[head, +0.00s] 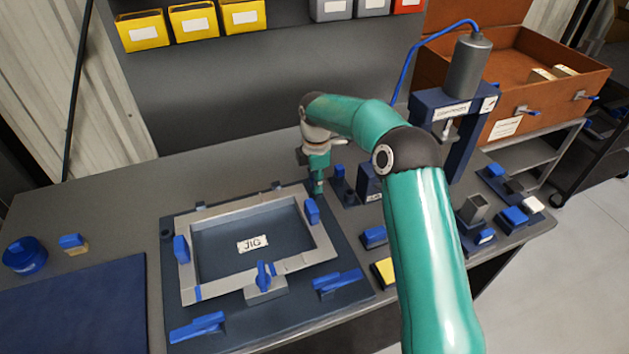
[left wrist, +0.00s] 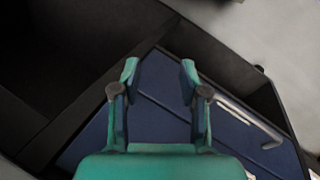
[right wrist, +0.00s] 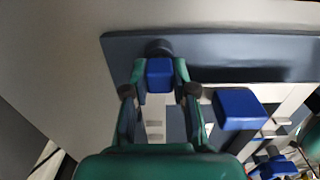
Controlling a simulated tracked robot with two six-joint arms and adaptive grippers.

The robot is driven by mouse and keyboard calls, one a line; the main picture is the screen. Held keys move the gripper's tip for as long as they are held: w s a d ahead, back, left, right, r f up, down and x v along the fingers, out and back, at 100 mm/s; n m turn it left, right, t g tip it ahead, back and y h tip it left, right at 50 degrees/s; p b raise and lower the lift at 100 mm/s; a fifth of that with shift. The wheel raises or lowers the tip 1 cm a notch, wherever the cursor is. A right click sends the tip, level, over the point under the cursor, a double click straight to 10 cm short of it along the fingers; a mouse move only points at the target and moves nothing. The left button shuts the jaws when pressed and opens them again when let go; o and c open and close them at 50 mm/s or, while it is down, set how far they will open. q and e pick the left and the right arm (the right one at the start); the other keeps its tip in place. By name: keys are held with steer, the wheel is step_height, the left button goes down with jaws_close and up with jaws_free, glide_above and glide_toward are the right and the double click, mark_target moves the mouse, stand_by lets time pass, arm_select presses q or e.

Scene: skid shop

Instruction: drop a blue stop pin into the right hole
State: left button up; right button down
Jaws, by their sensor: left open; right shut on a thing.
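My right gripper (head: 318,187) is over the far right corner of the dark jig plate (head: 340,300) in the head view. In the right wrist view, my right gripper (right wrist: 160,72) is shut on a blue stop pin (right wrist: 159,76). A dark round bushing (right wrist: 158,47) shows just beyond the pin, at the plate's corner. I cannot tell whether the pin's lower end is in the hole; the gripper hides the spot in the head view. My left gripper (left wrist: 159,72) is open and empty in the left wrist view, above a blue surface, and out of the head view.
A grey frame (head: 215,215) lies on the plate with blue clamps around it; one blue clamp pad (right wrist: 238,108) is close beside my right gripper. A press (head: 467,70) stands at the back right. Small blue-topped parts lie right of the plate. A blue mat (head: 75,305) lies left.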

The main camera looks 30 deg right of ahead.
steer(key=shift+c, duration=2.3)
jaws_free()
steer(key=shift+r, duration=0.1)
steer(key=shift+r+p, duration=3.05)
steer(key=shift+r, duration=0.4)
steer(key=shift+s+f, duration=0.1)
